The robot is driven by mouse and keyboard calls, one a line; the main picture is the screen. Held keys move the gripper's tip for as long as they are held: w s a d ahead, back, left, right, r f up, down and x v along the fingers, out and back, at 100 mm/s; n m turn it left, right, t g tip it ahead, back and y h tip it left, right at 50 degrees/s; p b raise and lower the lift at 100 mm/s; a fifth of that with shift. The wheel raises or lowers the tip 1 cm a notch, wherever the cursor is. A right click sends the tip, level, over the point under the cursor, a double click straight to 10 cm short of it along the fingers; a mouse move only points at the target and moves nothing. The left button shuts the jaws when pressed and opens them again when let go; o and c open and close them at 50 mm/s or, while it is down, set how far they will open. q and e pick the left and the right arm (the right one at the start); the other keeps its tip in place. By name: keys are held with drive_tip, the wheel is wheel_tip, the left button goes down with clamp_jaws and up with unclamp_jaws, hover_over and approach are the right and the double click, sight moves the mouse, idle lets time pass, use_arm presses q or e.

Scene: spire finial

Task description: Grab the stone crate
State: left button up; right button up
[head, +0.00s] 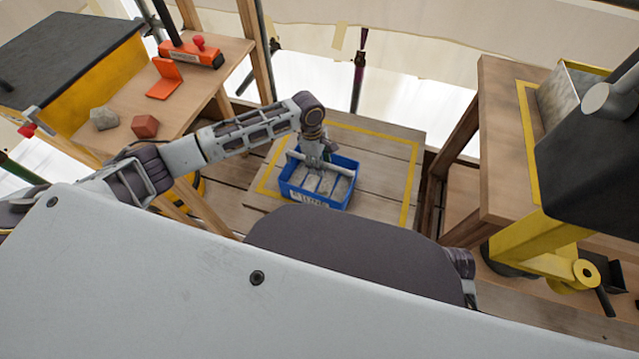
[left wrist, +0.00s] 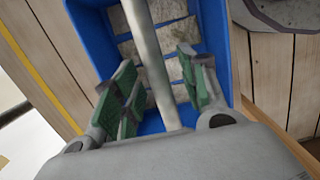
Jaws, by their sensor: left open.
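The stone crate (head: 291,192) is a blue open box with grey stone pieces inside and a grey bar handle across its top. It stands on the wooden deck inside a yellow taped outline. My left gripper (head: 318,166) points down over the crate. In the left wrist view, the blue crate wall (left wrist: 216,35) and the handle bar (left wrist: 150,55) show close up. The green-padded fingers of my left gripper (left wrist: 158,92) are open, one set on each side of the bar, with gaps visible. My right gripper is not in view.
A wooden bench (head: 215,75) at the left holds an orange-red tool (head: 192,53), an orange bracket (head: 165,78), a grey stone (head: 103,118) and a reddish block (head: 145,126). A wooden table (head: 497,130) stands at the right, near a yellow stand (head: 540,248). Deck right of the crate is clear.

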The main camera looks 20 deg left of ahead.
use_arm(q)
drive_tip(key=shift+c, duration=0.3)
clamp_jaws()
drive_tip(key=shift+r, duration=0.1)
